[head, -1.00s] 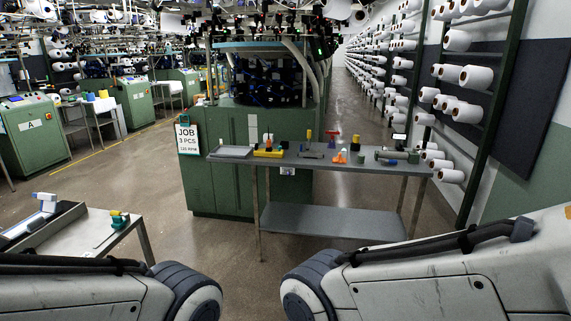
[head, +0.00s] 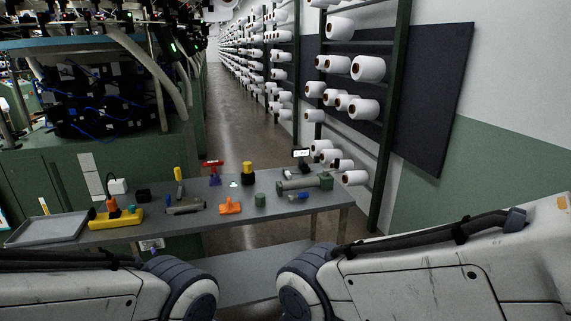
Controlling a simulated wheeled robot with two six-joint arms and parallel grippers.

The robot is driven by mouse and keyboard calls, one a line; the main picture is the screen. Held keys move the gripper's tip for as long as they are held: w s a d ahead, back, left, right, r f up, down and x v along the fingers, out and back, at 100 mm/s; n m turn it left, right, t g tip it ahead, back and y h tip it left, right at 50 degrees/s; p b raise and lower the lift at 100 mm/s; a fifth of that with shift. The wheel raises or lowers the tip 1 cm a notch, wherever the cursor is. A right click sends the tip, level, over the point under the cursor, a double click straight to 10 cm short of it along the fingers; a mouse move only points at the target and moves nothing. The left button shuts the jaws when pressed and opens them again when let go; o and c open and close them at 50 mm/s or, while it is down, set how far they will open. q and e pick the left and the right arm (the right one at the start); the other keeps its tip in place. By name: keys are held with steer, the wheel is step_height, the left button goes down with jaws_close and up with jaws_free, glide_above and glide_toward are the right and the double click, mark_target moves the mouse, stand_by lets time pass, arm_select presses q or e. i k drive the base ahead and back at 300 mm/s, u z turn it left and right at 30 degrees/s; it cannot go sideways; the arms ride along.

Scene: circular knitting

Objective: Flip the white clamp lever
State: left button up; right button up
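I cannot make out a white clamp lever for certain in the head view. Small tools stand on a grey workbench (head: 290,214) ahead of me. Among them are a small white block (head: 117,186) near a black cube, a small orange piece (head: 230,206) at the middle, and a red-topped stand (head: 213,170) behind it. A grey-green bar-shaped fixture (head: 305,183) lies at the bench's right end. Both my arms show at the bottom of the picture, short of the bench. Neither gripper is in view.
A green knitting machine (head: 60,175) stands behind the bench at the left. A rack of white yarn cones (head: 368,69) lines the right wall. A grey tray (head: 46,231) and a yellow holder (head: 115,217) occupy the bench's left part. The aisle behind is clear.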

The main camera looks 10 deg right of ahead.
mark_target(287, 173)
steer(key=z, duration=0.15)
steer(key=i, duration=2.75)
steer(key=u, duration=0.05)
